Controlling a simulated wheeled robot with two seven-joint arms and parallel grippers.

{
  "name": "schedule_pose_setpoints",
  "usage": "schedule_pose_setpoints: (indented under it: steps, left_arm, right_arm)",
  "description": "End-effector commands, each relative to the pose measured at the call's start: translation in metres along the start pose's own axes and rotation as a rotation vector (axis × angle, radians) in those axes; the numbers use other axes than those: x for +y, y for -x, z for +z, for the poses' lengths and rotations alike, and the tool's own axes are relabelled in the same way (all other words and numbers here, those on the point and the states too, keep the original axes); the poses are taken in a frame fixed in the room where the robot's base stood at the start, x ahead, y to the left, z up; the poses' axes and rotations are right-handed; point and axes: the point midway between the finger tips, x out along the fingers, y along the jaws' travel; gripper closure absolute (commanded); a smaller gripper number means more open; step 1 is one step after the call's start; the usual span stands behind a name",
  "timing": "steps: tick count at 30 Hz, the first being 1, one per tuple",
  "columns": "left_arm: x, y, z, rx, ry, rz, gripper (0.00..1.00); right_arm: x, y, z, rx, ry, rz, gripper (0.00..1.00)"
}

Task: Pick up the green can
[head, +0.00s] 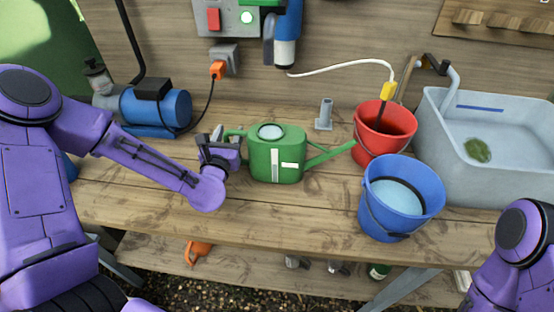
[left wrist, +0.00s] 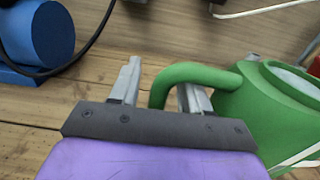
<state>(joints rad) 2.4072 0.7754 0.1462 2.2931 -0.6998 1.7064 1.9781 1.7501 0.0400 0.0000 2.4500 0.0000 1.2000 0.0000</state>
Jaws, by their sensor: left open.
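The green can (head: 276,160) is a watering can that stands upright on the wooden bench, its spout pointing right and its handle on the left. My left gripper (head: 217,135) is at the handle side of the can. In the left wrist view, the left gripper (left wrist: 160,85) is open, and the green can's handle (left wrist: 190,73) passes between or just over its two grey fingers; the exact depth is hard to tell. The can's body (left wrist: 268,115) lies right of the fingers. My right gripper is not in view; only part of my right arm shows at the lower right.
A blue bucket (head: 398,205) and a red bucket (head: 384,135) stand right of the can, the red one near its spout. A grey sink (head: 450,165) is at the far right. A blue pump (head: 160,110) with a black cord (head: 208,100) stands behind my left arm.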

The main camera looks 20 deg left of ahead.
Motion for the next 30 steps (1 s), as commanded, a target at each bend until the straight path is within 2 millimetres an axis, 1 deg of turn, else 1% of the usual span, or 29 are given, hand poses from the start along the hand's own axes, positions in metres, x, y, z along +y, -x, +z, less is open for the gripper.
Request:
schedule_pose_setpoints:
  steps: [2,3,5,6,7,30]
  left_arm:
    - [0.0001,0.0002,-0.0002,0.000,0.000,0.000,0.53]
    - [0.0002,0.0003,-0.0003,0.000,0.000,0.000,0.66]
    - [0.0003,0.0004,-0.0003,0.000,0.000,0.000,0.86]
    - [0.0003,0.0004,-0.0003,0.000,0.000,0.001,0.99]
    - [0.0003,0.0004,-0.0003,0.000,0.000,0.001,1.00]
    - [0.0004,0.0008,-0.0004,0.000,0.001,0.001,1.00]
  right_arm:
    - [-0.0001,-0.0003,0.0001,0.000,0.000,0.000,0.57]
    - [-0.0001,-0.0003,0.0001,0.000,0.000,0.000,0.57]
    - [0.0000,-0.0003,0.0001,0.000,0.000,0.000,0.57]
    - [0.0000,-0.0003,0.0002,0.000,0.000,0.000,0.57]
    - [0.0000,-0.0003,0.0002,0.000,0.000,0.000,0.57]
    - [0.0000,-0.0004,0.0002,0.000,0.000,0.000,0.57]
